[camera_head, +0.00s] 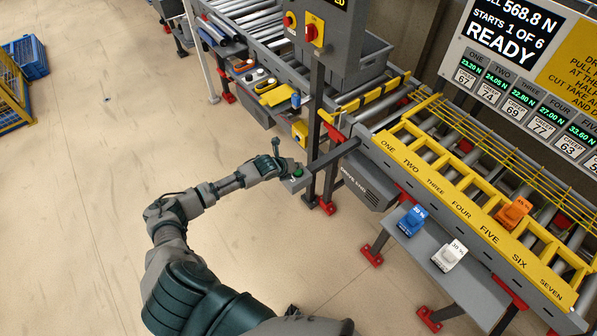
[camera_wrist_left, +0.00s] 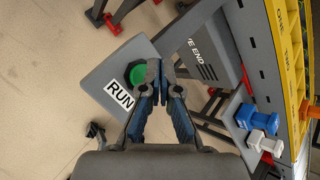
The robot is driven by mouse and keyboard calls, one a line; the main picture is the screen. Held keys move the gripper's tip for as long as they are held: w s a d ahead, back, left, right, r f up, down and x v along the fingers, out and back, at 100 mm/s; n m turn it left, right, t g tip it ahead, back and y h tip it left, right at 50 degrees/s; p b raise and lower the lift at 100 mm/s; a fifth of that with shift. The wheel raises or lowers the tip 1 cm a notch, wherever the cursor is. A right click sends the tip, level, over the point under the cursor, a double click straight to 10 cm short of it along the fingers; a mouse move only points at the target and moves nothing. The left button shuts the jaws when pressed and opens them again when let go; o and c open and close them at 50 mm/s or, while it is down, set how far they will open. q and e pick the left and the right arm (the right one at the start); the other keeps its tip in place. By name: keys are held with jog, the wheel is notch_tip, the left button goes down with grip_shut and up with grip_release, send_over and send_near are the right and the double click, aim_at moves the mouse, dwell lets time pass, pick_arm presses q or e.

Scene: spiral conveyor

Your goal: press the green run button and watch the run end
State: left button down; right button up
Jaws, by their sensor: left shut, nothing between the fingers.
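The green run button (camera_wrist_left: 137,74) sits on a grey plate (camera_wrist_left: 100,82) marked RUN in the left wrist view. In the head view the button (camera_head: 298,172) shows small on its box by the drive end of the conveyor. My left gripper (camera_wrist_left: 160,68) is shut and empty, with its fingertips beside and partly over the button's right edge. I cannot tell whether they touch it. In the head view my left gripper (camera_head: 292,166) is right at the button box. The display (camera_head: 513,28) reads 568.8 N, STARTS 1 OF 6, READY. My right gripper is not in view.
The roller conveyor (camera_head: 475,160) has a yellow rail numbered ONE to SEVEN. A blue block (camera_head: 411,220) and a white block (camera_head: 449,254) stand on a grey shelf (camera_head: 405,245).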

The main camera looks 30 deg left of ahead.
pick_arm(q)
jog(key=shift+a+f, duration=0.15)
jog(key=shift+a, duration=0.1)
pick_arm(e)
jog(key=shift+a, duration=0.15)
pick_arm(q)
jog(key=shift+f, duration=0.1)
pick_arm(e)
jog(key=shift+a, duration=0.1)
pick_arm(q)
jog(key=shift+f, duration=0.1)
jog(key=shift+d, duration=0.2)
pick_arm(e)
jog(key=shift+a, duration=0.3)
pick_arm(q)
jog(key=shift+f, duration=0.2)
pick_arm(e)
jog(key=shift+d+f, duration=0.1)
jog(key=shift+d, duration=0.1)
pick_arm(q)
jog(key=shift+f, duration=0.3)
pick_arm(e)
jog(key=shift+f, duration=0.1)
pick_arm(q)
jog(key=shift+r, duration=0.1)
jog(key=shift+r+p, duration=0.7)
jog(key=shift+r, duration=0.1)
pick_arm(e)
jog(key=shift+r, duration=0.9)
